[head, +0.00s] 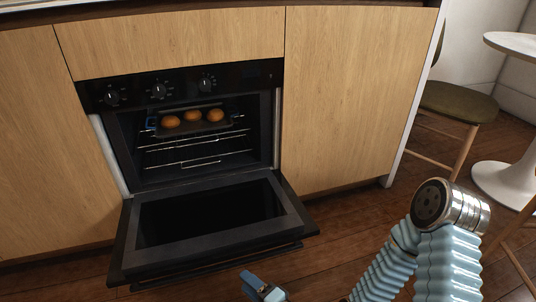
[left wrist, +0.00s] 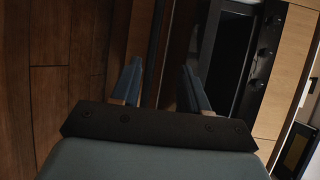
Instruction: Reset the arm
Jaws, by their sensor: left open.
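My left gripper (head: 260,287) shows only in part at the bottom edge of the head view, in front of the lowered oven door. In the left wrist view its two blue fingers (left wrist: 160,85) stand apart with nothing between them, so it is open and empty. A ribbed light-blue link of my own arm with a metal end rises at the lower right of the head view. My right gripper is not in view.
The oven (head: 190,130) is open, its door (head: 215,258) folded down and jutting out. Inside, a dark tray (head: 160,131) holds three round brown items (head: 192,116) on the upper rack. At right stand a chair (head: 455,102) and a white round table (head: 512,43). Wood floor lies between.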

